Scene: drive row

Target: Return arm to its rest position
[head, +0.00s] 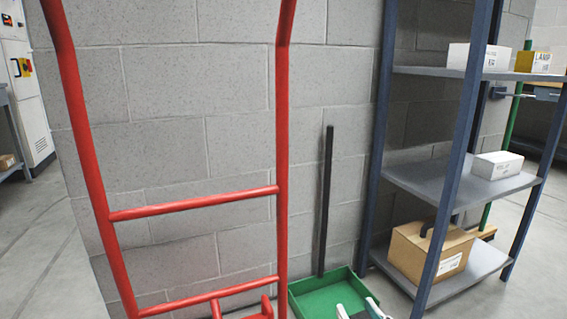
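My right gripper (357,305) shows only at the bottom edge of the head view, right of centre. Its two pale fingertips stand apart with nothing seen between them, so it looks open. It is in front of a green tray (310,297), overlapping it in the picture; I cannot tell the distance between them. The rest of the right arm is out of the frame. My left gripper is not in view.
A red tubular frame (281,130) stands at left against the grey block wall (230,90). A black pole (326,200) rises behind the tray. A blue-grey shelf (425,180) at right holds a cardboard box (415,252) and small boxes. Floor (45,240) is clear at far left.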

